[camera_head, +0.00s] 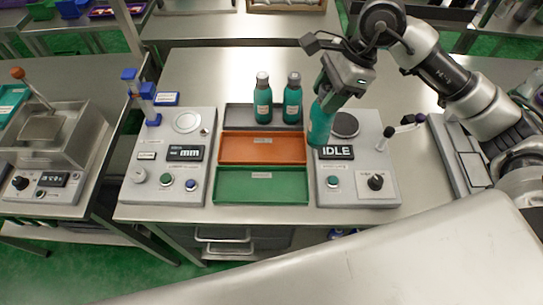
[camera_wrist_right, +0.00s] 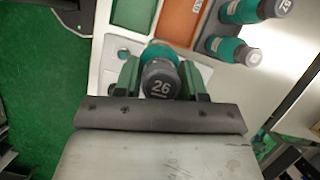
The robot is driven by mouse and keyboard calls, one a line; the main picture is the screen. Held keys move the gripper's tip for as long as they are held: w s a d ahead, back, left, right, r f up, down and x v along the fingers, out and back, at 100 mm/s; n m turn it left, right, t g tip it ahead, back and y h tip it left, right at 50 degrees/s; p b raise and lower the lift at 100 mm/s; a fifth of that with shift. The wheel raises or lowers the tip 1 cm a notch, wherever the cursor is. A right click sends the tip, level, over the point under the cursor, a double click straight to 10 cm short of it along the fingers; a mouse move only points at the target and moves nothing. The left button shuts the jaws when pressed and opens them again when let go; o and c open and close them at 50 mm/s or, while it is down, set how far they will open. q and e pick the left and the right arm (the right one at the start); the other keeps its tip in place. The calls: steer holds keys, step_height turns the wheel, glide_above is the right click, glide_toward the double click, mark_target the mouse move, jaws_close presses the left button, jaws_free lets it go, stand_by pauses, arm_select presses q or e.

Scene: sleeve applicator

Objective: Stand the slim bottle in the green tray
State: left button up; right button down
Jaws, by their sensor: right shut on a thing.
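My right gripper (camera_head: 335,88) is shut on a teal bottle (camera_head: 320,124), which also shows in the right wrist view (camera_wrist_right: 160,55) with its dark cap marked 26 between the fingers. The held bottle is slightly tilted in the head view, to the right of the trays and in front of the panel marked IDLE; whether its base touches anything I cannot tell. The green tray (camera_head: 262,198) is the front one of three and looks empty. It shows in part in the wrist view (camera_wrist_right: 135,14). My left gripper is out of view.
Two teal bottles (camera_head: 263,98) (camera_head: 293,100) stand in the grey tray (camera_head: 235,117) at the back. The orange tray (camera_head: 262,148) between is empty. A measuring station (camera_head: 178,185) stands left of the trays, and the IDLE station (camera_head: 378,158) right.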

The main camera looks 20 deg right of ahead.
steer(key=s+a+f+p, duration=0.5)
steer(key=a+f, duration=0.4)
steer(key=shift+s+f, duration=0.25)
steer(key=shift+f, duration=0.05)
steer(key=c, duration=0.6)
jaws_free()
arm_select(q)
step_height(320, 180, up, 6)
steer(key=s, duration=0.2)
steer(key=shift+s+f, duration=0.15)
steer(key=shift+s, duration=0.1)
arm_select(e)
steer(key=shift+d, duration=0.1)
arm_select(q)
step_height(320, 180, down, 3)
steer(key=b, duration=0.2)
steer(key=shift+b, duration=0.3)
arm_select(e)
steer(key=v, duration=1.2)
